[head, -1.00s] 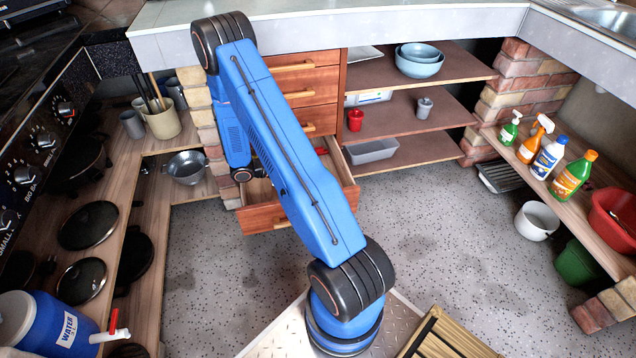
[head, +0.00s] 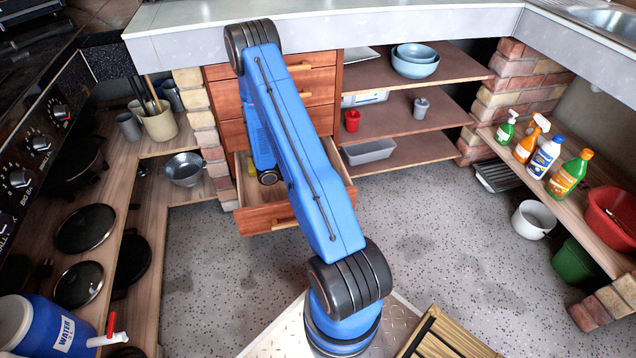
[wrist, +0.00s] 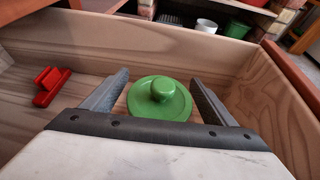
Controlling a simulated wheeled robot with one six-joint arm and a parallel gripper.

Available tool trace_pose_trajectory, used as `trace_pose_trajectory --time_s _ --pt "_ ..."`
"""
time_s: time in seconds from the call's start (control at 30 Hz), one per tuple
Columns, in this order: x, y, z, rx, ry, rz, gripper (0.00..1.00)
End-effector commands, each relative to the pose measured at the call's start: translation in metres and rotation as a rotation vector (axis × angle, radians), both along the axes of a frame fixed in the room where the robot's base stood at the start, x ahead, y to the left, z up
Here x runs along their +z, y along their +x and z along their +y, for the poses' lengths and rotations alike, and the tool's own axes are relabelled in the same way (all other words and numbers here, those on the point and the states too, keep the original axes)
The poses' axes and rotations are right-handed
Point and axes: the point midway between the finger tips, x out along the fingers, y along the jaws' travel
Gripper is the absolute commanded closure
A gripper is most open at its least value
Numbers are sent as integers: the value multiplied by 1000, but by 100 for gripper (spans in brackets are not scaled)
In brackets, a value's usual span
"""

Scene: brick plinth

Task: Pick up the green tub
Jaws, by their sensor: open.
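The green tub (wrist: 160,98) is round, with a knob on its lid, and sits inside the open wooden drawer (wrist: 130,40). In the wrist view my gripper (wrist: 160,82) is open, with one finger on each side of the tub. I cannot tell whether the fingers touch it. In the head view my arm hides the gripper and the tub. The drawer (head: 263,220) also shows there, pulled out below several shut drawers.
A red object (wrist: 50,85) lies in the drawer on the left. The drawer walls stand close around my gripper. Brown shelves (head: 415,145) with bowls and cups are to the right. A stove and a blue water jug (head: 60,325) are at the left. Open floor lies right of the drawer.

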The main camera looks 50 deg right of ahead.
Motion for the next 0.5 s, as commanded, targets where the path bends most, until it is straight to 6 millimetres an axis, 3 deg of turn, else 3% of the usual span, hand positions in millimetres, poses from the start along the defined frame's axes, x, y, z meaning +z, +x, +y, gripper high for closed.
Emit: trace_pose_trajectory --time_s 0.2,0.4,0.5 --pt "-1 -1 -2 1 0 0 20" --pt "-1 -1 -1 1 0 0 62" --pt "0 -1 -1 1 0 0 62"
